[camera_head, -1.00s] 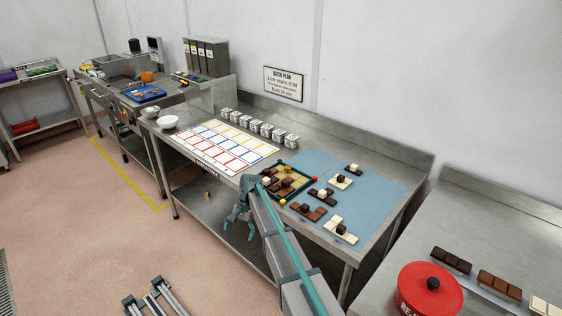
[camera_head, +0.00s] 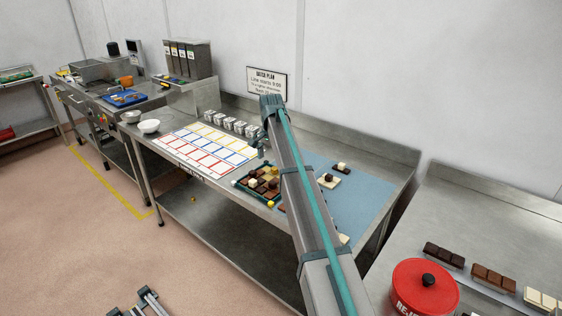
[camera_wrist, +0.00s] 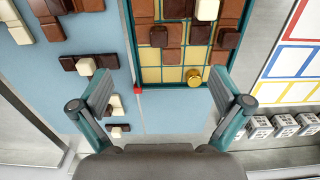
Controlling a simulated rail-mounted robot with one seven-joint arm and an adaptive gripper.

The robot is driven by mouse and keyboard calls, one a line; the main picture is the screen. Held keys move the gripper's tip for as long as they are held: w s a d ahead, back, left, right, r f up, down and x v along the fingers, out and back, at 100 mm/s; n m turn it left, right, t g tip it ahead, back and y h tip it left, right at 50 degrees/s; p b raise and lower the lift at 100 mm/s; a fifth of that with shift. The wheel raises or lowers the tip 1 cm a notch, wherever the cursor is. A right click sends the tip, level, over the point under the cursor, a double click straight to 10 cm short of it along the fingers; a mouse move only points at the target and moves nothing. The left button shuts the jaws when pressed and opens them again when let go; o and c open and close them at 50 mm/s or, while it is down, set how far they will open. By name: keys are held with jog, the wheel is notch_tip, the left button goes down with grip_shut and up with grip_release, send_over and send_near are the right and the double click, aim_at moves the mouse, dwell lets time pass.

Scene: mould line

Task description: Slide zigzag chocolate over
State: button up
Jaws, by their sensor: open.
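A teal-rimmed tray (camera_head: 247,192) with a yellow grid floor holds several brown, dark and white chocolate pieces; it also fills the top middle of the wrist view (camera_wrist: 165,86). Several yellow cells at its lower end there are bare. Loose pieces lie on the blue mat to its left in the wrist view: a dark bar with a white knob (camera_wrist: 70,63), a white one with a dark knob (camera_wrist: 111,101), and a smaller dark one (camera_wrist: 124,129). I cannot tell which chocolate is the zigzag one. My gripper (camera_wrist: 162,75) is open and empty above the tray's edge.
A white sheet of coloured rectangles (camera_head: 205,152) lies left of the tray, with several small grey-white blocks (camera_head: 228,123) behind. The blue mat (camera_head: 365,195) is partly hidden by my arm. A red reject tub (camera_head: 425,290) stands on the right bench.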

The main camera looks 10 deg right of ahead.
aim_at(273, 183)
jog(key=shift+d+r, duration=0.1)
dwell(0.3)
notch_tip(273, 183, down, 11)
jog(key=p, duration=0.3)
jog(key=shift+r, duration=0.1)
dwell(0.4)
jog(key=shift+s, duration=0.15)
grip_shut()
dwell(0.3)
